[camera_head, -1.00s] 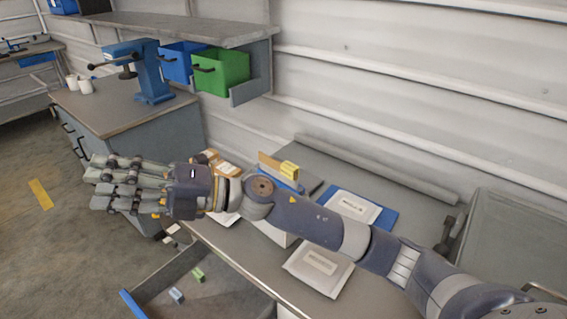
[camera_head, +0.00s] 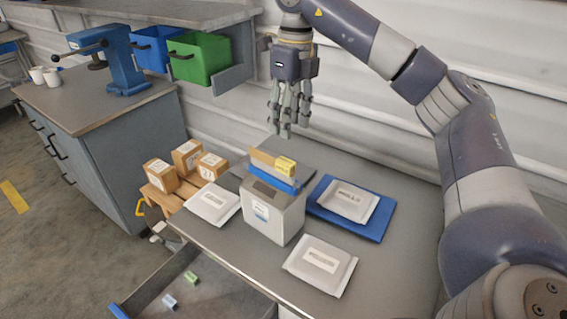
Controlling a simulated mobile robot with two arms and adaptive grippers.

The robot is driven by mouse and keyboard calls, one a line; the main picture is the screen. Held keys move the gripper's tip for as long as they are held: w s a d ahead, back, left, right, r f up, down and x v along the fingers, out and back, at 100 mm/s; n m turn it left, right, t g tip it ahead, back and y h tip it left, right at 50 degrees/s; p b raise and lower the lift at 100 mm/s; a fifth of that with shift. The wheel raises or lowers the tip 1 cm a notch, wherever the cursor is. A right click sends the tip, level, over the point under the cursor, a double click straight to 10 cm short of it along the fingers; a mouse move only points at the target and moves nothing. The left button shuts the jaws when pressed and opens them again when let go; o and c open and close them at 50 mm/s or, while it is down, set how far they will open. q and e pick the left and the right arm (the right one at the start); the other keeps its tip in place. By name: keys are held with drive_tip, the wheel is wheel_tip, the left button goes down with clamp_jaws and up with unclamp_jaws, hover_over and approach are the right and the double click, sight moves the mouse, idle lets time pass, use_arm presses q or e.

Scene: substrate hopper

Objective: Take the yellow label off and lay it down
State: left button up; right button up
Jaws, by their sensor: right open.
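The yellow label (camera_head: 285,166) is at the top of the grey-white hopper (camera_head: 265,215), at the right end of a tan strip (camera_head: 262,158). A blue edge shows just below it. My right gripper (camera_head: 285,132) hangs with its fingers pointing down, just above and behind the label in the picture. It is open and empty, and appears apart from the label. My left gripper is not in view.
White packets lie left (camera_head: 213,203) and right (camera_head: 320,262) of the hopper; another (camera_head: 348,200) rests on a blue mat (camera_head: 371,227). Cardboard boxes (camera_head: 160,174) stand at the left. An open drawer (camera_head: 215,287) holds small green and light blue pieces.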

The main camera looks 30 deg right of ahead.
sight(285, 160)
drive_tip(key=f, duration=0.2)
drive_tip(key=a+f+p, duration=0.1)
drive_tip(key=f, duration=0.2)
drive_tip(key=f+p, duration=0.1)
drive_tip(key=f, duration=0.2)
drive_tip(key=shift+s+a+f, duration=0.2)
drive_tip(key=shift+s+a, duration=0.05)
drive_tip(key=shift+f, duration=0.5)
drive_tip(key=c, duration=0.8)
